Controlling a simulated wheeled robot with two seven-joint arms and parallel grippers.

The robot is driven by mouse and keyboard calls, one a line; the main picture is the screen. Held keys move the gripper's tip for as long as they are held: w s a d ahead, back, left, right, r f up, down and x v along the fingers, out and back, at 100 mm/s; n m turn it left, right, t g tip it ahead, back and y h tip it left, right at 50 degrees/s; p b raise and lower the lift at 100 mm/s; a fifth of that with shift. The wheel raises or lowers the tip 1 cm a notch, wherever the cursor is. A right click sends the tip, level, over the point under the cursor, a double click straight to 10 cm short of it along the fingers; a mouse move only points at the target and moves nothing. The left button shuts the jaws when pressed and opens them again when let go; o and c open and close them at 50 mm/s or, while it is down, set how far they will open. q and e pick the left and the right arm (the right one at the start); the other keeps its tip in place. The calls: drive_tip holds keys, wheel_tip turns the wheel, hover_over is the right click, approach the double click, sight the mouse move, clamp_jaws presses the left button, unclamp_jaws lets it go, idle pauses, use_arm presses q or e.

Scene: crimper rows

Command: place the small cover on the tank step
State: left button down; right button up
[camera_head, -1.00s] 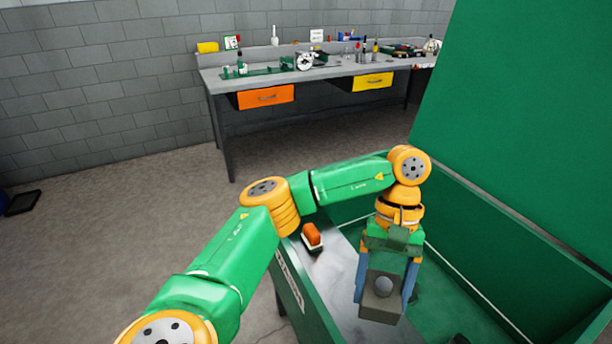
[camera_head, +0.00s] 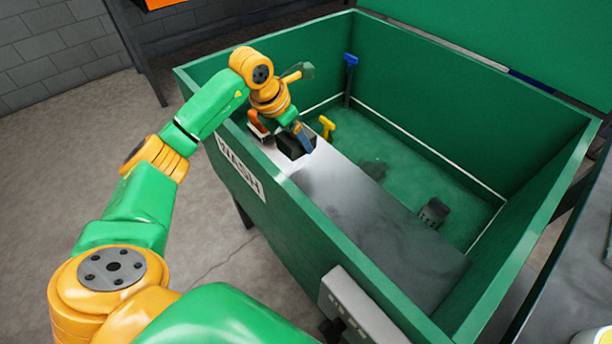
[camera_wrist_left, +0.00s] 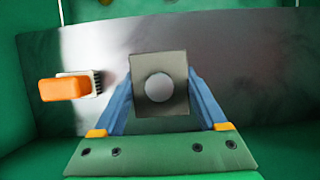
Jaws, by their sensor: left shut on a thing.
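The small cover (camera_head: 291,147) is a dark grey block, and the left wrist view shows its square face (camera_wrist_left: 160,108) with a pale round spot in the middle. My left gripper (camera_head: 303,137) is shut on it, with the blue fingers (camera_wrist_left: 160,112) on either side. The tank step (camera_head: 345,205) is a grey metal shelf along the near side of the green wash tank (camera_head: 290,225). The cover is over the far left end of the step; I cannot tell whether it touches. My right gripper is not in view.
An orange-handled brush (camera_wrist_left: 62,88) lies on the step beside the cover, partly hidden by my arm in the head view. A yellow-handled tool (camera_head: 327,124) and a blue-topped one (camera_head: 350,62) stand in the tank. A dark part (camera_head: 433,212) lies there. The step's middle is clear.

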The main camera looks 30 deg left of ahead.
sight(286, 141)
use_arm(q)
wheel_tip(286, 141, down, 6)
drive_tip(key=shift+f+b, duration=0.1)
drive_tip(key=shift+b, duration=0.25)
drive_tip(key=shift+f, duration=0.1)
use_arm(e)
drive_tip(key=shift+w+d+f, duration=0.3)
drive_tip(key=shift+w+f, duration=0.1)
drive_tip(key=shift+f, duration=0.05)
use_arm(q)
unclamp_jaws()
drive_tip(key=p+v, duration=0.1)
drive_tip(key=v, duration=1)
drive_tip(key=shift+s+r+p, duration=0.1)
drive_tip(key=shift+r+p, duration=0.15)
drive_tip(key=shift+p, duration=0.15)
drive_tip(key=shift+s+a+r, duration=0.1)
drive_tip(key=shift+s+r, duration=0.05)
drive_tip(key=shift+r, duration=0.15)
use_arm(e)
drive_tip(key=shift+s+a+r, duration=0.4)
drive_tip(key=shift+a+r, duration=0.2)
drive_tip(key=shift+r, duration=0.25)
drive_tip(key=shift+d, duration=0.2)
